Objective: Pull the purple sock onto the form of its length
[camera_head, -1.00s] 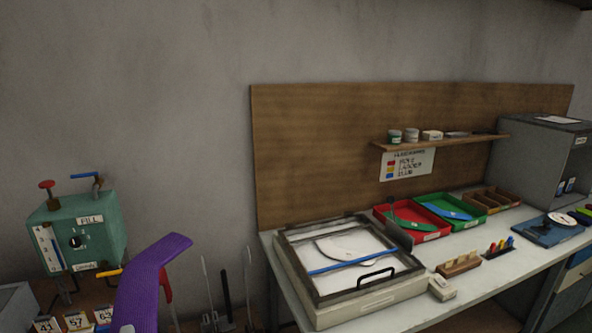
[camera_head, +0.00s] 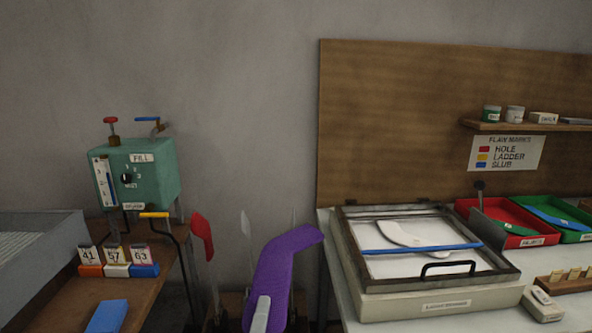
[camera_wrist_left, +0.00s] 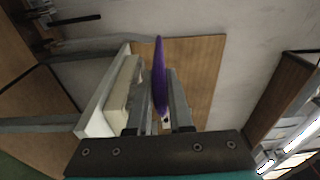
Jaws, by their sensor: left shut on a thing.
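The purple sock (camera_head: 285,262) rises from the bottom middle of the head view, long and flat, its upper end bent to the right. My left gripper (camera_head: 262,314) is shut on its lower part; one pale finger lies over the sock. In the left wrist view the sock (camera_wrist_left: 159,72) stands edge-on between the fingers of my left gripper (camera_wrist_left: 158,112). Behind it and to its left are a red-topped form (camera_head: 202,236) and a pale form (camera_head: 246,250), both thin and upright. Their lower parts are hidden or out of frame. My right gripper is not in view.
At left, a wooden bench (camera_head: 140,283) carries a green fill box (camera_head: 137,176), numbered cards 41, 57 and 63 (camera_head: 115,256) and a blue block (camera_head: 108,316). At right, a framed glass box (camera_head: 430,305) stands on the white bench, with a red tray (camera_head: 510,220) behind.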

